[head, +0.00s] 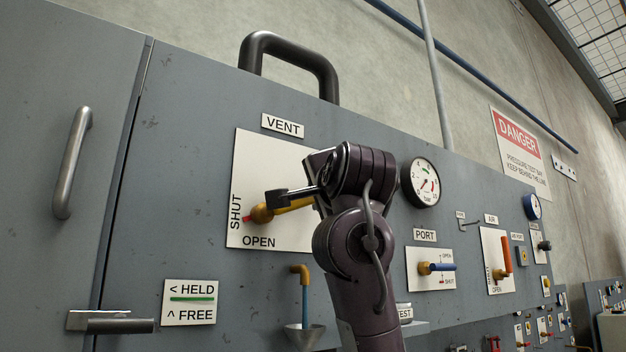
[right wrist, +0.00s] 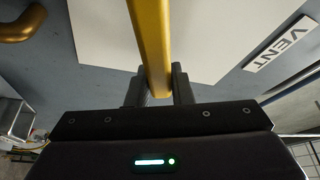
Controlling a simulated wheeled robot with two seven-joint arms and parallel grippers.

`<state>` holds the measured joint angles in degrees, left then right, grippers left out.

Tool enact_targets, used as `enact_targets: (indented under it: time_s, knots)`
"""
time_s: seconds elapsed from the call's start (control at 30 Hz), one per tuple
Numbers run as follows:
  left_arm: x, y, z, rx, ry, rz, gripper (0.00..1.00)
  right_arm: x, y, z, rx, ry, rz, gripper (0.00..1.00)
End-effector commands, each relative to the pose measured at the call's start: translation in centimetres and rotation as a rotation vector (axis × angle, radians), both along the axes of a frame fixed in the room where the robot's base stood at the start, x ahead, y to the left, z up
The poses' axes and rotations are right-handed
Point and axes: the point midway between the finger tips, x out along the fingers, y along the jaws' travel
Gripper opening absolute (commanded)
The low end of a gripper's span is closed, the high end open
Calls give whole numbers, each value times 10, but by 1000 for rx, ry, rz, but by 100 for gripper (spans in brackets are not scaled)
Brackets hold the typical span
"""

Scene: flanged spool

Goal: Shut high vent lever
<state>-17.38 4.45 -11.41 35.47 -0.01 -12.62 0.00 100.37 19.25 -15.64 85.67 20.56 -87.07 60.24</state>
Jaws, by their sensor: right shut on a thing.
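The yellow vent lever (head: 262,214) is mounted on a white plate (head: 262,160) under a VENT label. Its pivot is at the plate's lower left, and its handle runs to the right and slightly up. SHUT is printed up the plate's left side and OPEN along its bottom. My right gripper (head: 298,198) is shut on the handle, partly hidden behind my own wrist. In the right wrist view the yellow handle (right wrist: 151,40) passes between the two dark fingers of the gripper (right wrist: 159,86). My left gripper is not in view.
Right of my arm are a gauge (head: 421,182), the PORT valve (head: 436,267) and the AIR valve (head: 499,262). Below the lever are a funnel and drain pipe (head: 302,290) and a HELD/FREE label (head: 190,302). A black bar handle (head: 290,55) rises above the panel.

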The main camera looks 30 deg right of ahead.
Motion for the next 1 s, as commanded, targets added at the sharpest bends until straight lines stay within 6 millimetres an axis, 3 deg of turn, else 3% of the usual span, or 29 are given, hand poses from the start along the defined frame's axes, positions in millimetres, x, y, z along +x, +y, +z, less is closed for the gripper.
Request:
enact_targets:
  time_s: [0.4,1.0]
  knots:
    - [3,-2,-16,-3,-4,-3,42,7,-6,-29,303,1,0,0]
    - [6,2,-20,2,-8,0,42,7,-6,-37,417,0,0,0]
